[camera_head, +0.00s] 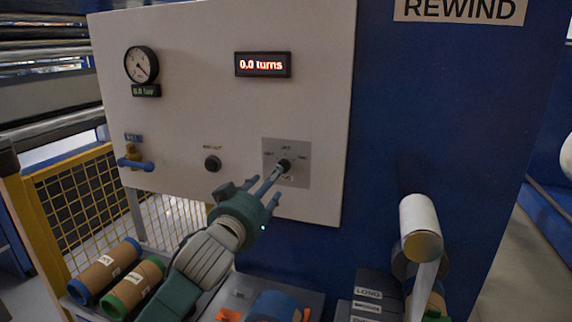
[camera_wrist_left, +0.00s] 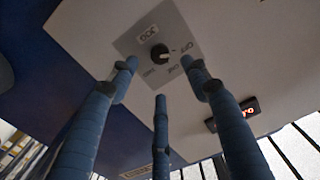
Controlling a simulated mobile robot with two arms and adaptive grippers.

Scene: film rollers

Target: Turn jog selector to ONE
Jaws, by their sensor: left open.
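The jog selector (camera_head: 284,165) is a black round knob on a grey square plate (camera_head: 300,178), low on the right of the white panel. In the left wrist view the selector (camera_wrist_left: 160,53) shows a light pointer mark, and labels ring it; they are too small to read surely. My left gripper (camera_head: 268,186) is in front of the plate, just below and left of the knob. In the left wrist view its blue fingers (camera_wrist_left: 160,90) are spread and empty, with the knob beyond their tips. Contact with the knob cannot be told. My right gripper is not in view.
The white panel (camera_head: 200,60) also carries a gauge (camera_head: 141,65), a red "0.0 turns" display (camera_head: 262,65), a black button (camera_head: 212,163) and a blue-handled valve (camera_head: 135,163). Cardboard rolls (camera_head: 104,270) lie below left. A white roll (camera_head: 419,215) sticks out at right.

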